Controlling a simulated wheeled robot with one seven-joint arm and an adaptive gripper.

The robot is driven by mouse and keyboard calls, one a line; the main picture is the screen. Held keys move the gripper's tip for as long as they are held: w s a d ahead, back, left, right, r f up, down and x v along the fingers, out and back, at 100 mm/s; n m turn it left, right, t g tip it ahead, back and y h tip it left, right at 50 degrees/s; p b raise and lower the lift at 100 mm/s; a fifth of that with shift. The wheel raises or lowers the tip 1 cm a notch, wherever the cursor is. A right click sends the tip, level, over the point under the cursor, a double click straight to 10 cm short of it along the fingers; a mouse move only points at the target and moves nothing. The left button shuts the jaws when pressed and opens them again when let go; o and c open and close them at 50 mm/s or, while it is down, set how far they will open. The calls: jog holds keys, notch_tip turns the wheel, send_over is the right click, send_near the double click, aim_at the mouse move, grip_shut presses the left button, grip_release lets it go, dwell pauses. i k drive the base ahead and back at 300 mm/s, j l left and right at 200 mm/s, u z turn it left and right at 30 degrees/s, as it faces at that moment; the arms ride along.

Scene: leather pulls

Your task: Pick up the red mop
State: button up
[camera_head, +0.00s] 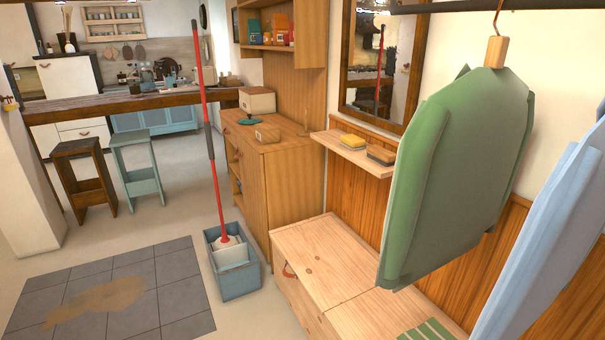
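The red mop (214,185) stands almost upright, leaning slightly, with its long red handle reaching up past the wooden counter. My gripper does not show in this view.
A wooden cabinet (284,187) stands right of the mop, with a wooden chest (326,262) nearer. A green garment (455,170) hangs at the right. Grey tiles with a brown stain (98,302) lie left of the bucket. Two stools (137,163) (84,176) stand behind.

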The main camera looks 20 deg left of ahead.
aim_at(222, 243)
jog(key=u, duration=1.25)
jog(key=i+u, duration=0.15)
jog(key=u, duration=0.15)
jog(key=i+j+u, duration=0.1)
jog(key=u, duration=0.2)
jog(key=i, duration=1.2)
jog(key=i+z, duration=0.1)
jog(key=i, duration=1.15)
jog(key=i+j, duration=0.2)
jog(key=i, duration=1)
jog(key=i+z, duration=0.35)
jog(key=k+l, duration=0.05)
